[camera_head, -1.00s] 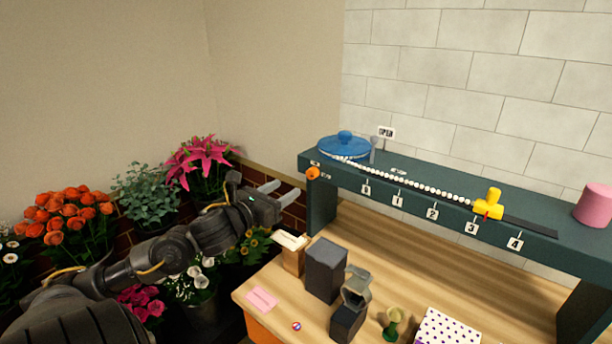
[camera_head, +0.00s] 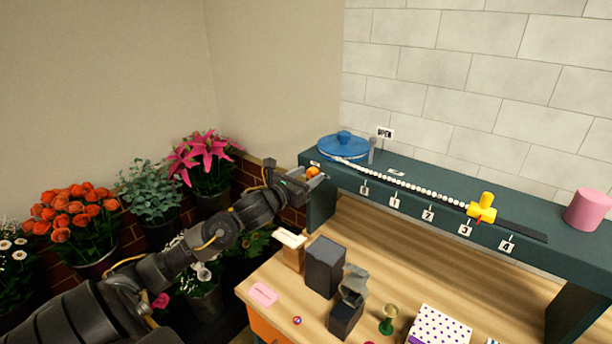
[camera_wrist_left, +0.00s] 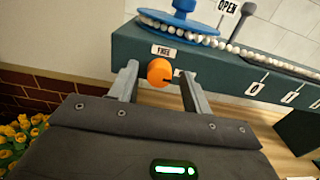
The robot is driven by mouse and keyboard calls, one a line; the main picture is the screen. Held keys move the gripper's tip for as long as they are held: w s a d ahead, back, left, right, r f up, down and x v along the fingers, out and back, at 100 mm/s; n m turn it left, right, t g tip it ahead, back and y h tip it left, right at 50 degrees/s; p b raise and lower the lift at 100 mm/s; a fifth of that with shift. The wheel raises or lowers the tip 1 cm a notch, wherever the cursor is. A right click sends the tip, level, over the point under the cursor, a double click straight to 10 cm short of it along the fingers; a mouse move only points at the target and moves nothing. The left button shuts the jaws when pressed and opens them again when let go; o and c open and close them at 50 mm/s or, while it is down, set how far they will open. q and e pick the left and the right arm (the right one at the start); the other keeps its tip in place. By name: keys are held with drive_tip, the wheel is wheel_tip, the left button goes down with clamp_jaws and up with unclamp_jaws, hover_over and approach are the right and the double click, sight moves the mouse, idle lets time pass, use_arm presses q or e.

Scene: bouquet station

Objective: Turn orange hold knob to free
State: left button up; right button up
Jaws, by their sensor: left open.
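The orange hold knob (camera_head: 312,172) sits on the left end of the dark teal shelf's (camera_head: 440,196) front face. In the left wrist view the knob (camera_wrist_left: 159,71) shows a dark slot on its right side, with a "FREE" label (camera_wrist_left: 164,51) just above it. A second label at its right is partly hidden by a finger. My left gripper (camera_head: 302,173) is open, and in the wrist view its fingers (camera_wrist_left: 158,84) stand on either side of the knob, with gaps visible. My right gripper is not in view.
A blue lidded wheel (camera_head: 343,145) with a white bead chain (camera_head: 400,182) lies on the shelf, leading to a yellow valve-like piece (camera_head: 482,207). Dark boxes (camera_head: 325,265) stand on the wooden table below. Potted flowers (camera_head: 70,215) fill the left.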

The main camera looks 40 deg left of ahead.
use_arm(q)
drive_tip(key=c, duration=1)
drive_tip(key=shift+o, duration=0.2)
drive_tip(key=n+b, duration=0.1)
drive_tip(key=n, duration=0.3)
drive_tip(key=shift+a, duration=0.1)
drive_tip(key=n, duration=0.3)
drive_tip(key=shift+n, duration=0.3)
drive_tip(key=n, duration=0.2)
drive_tip(key=shift+n, duration=0.4)
drive_tip(key=n+p, duration=0.1)
drive_tip(key=n, duration=0.1)
drive_tip(key=shift+n, duration=0.3)
drive_tip(key=shift+a+f+n+p, duration=0.1)
drive_tip(key=shift+n+p, duration=0.95)
drive_tip(key=shift+n, duration=1.45)
